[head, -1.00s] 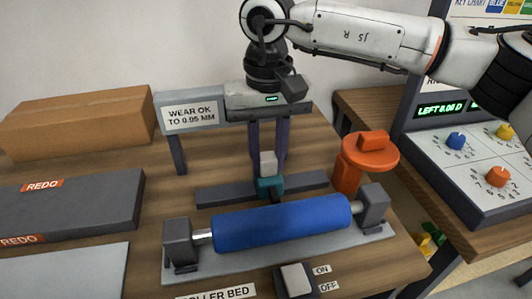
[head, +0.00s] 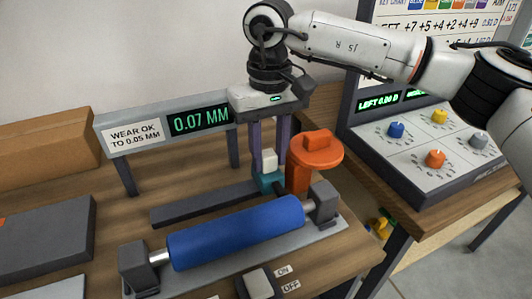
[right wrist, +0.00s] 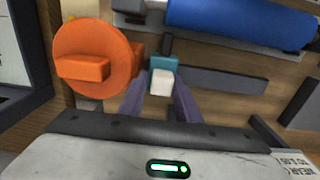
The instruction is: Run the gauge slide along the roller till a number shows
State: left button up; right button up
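The blue roller (head: 236,233) lies across its grey bed between two dark end blocks. Behind it runs a dark rail (head: 200,205) bearing the gauge slide, a teal block (head: 268,181) with a white knob (head: 270,160). The slide is toward the rail's right end. My right gripper (head: 270,150) points down, its purple fingers on either side of the knob and seemingly closed on it; the right wrist view also shows the knob (right wrist: 162,83) between the fingers. The gauge display (head: 201,119) reads 0.07 MM, beside a sign saying WEAR OK TO 0.05 MM. My left gripper is out of view.
An orange round-topped post (head: 315,150) stands close right of the slide. An ON/OFF switch (head: 259,284) sits in front of the roller. A knob panel (head: 430,150) is on the right-hand table; a cardboard box (head: 45,140) and a dark case (head: 45,235) are at left.

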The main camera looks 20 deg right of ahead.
jog(key=shift+o, duration=1.4)
jog(key=shift+d, duration=0.15)
